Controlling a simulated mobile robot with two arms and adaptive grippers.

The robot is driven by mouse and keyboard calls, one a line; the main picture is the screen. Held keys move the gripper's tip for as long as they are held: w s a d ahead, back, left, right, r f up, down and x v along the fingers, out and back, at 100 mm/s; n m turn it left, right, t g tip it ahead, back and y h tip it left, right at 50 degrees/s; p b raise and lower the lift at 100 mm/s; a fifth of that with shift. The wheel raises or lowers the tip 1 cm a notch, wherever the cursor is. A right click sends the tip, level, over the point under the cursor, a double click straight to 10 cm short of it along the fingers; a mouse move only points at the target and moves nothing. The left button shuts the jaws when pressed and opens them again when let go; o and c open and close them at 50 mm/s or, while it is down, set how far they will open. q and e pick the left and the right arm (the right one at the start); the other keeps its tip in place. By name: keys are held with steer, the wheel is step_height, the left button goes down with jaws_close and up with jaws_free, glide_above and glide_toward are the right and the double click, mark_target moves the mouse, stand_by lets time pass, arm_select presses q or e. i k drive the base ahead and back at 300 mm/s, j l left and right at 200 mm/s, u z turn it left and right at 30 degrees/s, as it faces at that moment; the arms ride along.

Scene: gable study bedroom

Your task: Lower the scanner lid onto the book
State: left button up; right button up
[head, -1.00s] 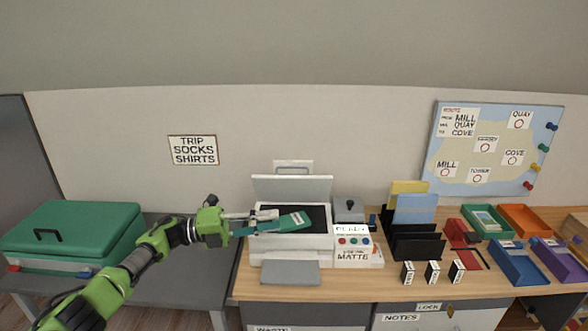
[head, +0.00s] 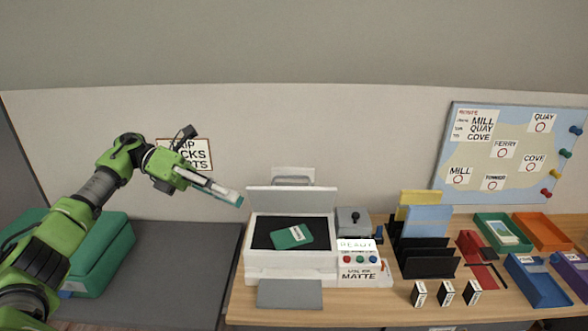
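The scanner (head: 290,268) stands on the wooden desk with its pale grey lid (head: 291,200) raised and leaning back. A handle (head: 293,175) shows at the lid's top edge. The green book (head: 292,237) with a white label lies slightly turned on the dark scanner glass (head: 262,233). My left gripper (head: 238,199) is in the air to the left of the lid, apart from lid and book. It is seen from the side, so I cannot tell whether its fingers are open. My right gripper is not in view.
A button panel (head: 360,259) adjoins the scanner's right side, and a grey box (head: 352,220) with a black knob stands behind it. A grey pad (head: 290,294) lies in front. File holders (head: 427,262) and coloured trays (head: 540,231) stand right. The grey surface (head: 175,262) at left is mostly clear.

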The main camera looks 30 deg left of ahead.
mark_target(273, 198)
steer(key=i+j, duration=0.35)
steer(key=i, duration=0.15)
steer(key=i+j, duration=0.35)
steer(key=i, duration=0.15)
